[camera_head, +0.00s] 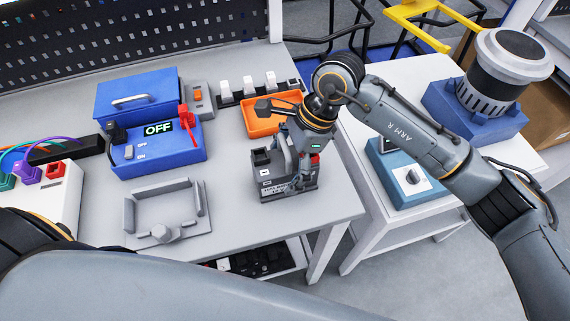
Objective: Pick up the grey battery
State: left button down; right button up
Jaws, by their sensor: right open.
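The grey battery (268,184) stands upright on the grey workbench, right of the middle near the front right corner. It has dark terminals on top and a labelled front. My right gripper (297,180) is over the battery's right side, pointing down, with its fingers close around the upper part or handle. The fingers are open; whether they touch the battery I cannot tell. The gripper and wrist hide the battery's right and rear parts. My left arm crosses the lower left of the view, and its gripper is not in view.
An orange tray (259,128) lies behind the battery. A blue box reading OFF (180,155) and a grey fixture (140,222) are to the left. A white table (358,185) on the right holds a blue scale-like device (395,188) and a blue-based machine (462,122).

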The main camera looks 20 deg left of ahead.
jog(key=c, duration=1.7)
jog(key=shift+w+r, duration=0.1)
grip_shut()
